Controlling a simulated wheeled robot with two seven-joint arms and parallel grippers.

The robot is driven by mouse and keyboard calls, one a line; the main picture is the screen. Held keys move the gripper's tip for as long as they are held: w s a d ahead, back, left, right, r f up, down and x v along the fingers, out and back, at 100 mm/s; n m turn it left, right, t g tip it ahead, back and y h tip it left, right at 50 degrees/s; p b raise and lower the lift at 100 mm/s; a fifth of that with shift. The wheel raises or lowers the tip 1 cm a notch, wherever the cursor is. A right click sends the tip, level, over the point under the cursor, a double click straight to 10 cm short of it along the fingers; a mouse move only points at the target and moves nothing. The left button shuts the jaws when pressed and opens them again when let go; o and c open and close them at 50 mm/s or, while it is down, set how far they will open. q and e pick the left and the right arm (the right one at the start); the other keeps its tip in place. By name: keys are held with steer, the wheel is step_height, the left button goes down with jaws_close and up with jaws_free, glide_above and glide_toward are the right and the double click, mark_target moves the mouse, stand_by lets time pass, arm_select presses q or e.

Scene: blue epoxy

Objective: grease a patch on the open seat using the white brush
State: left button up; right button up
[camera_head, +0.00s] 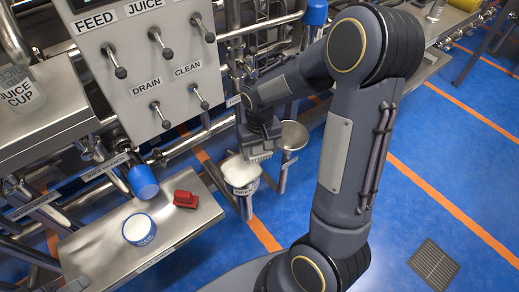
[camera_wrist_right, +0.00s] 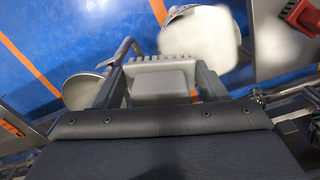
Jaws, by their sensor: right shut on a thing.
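My right gripper (camera_head: 263,143) is shut on a pale grey-white brush (camera_wrist_right: 160,78), whose row of bristles points away from the wrist. In the head view the brush (camera_head: 260,156) hangs from the jaws, between and just above two round fittings. One is a container with a white top (camera_head: 240,170), also at the upper right of the wrist view (camera_wrist_right: 200,38). The other is a hollow grey metal dish (camera_head: 293,134), possibly the open seat, at left in the wrist view (camera_wrist_right: 82,92). I cannot tell whether the brush touches either. My left gripper is not in view.
A steel shelf (camera_head: 95,250) holds a blue tub with a white top (camera_head: 139,229) and a red block (camera_head: 186,200). A control panel (camera_head: 140,65) with several levers stands behind. Pipes (camera_head: 190,145) run below it. Blue floor (camera_head: 440,170) lies open at right.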

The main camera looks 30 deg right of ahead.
steer(key=shift+r+p, duration=0.35)
steer(key=shift+r, duration=0.45)
steer(key=shift+r, duration=0.1)
step_height(320, 180, up, 3)
steer(key=p, duration=0.2)
steer(key=shift+p, duration=0.35)
